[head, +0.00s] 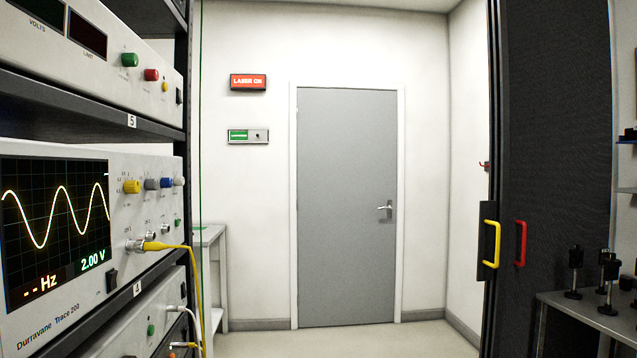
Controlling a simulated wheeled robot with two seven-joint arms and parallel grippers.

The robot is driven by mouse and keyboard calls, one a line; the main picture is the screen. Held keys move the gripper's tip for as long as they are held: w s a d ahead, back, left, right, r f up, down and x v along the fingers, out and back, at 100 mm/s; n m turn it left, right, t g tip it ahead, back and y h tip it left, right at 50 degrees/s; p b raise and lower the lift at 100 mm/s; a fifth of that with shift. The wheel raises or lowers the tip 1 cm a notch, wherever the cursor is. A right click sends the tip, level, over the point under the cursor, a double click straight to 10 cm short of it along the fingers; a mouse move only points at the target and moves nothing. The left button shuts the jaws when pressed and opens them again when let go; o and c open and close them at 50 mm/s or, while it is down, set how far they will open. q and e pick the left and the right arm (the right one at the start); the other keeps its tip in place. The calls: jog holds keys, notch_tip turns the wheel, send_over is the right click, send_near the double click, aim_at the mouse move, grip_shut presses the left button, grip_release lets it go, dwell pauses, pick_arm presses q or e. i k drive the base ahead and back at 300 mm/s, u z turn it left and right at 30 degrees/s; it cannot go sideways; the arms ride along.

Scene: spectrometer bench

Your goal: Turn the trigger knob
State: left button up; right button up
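The oscilloscope (118,228) stands on the rack at the left, marked "Durravane Trace 200". Its screen (52,232) shows a yellow sine wave, "-- Hz" and "2.00 V". Its upper row has a yellow knob (132,186), a grey knob (151,184), a blue knob (166,183) and a pale grey knob (179,182). The labels are too small to read, so I cannot tell which is the trigger knob. A small green knob or button (178,222) sits lower right. Neither of my grippers is in view.
A yellow cable (197,285) plugs into the oscilloscope front and hangs down. Another instrument with green and red knobs (151,75) is above. A grey door (347,205) is shut. Dark panels (560,110) and a bench (590,305) stand right. The middle floor is clear.

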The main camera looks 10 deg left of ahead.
aim_at(165, 182)
jog(key=z, duration=0.8)
jog(key=i, duration=1.9)
jog(key=u, duration=3)
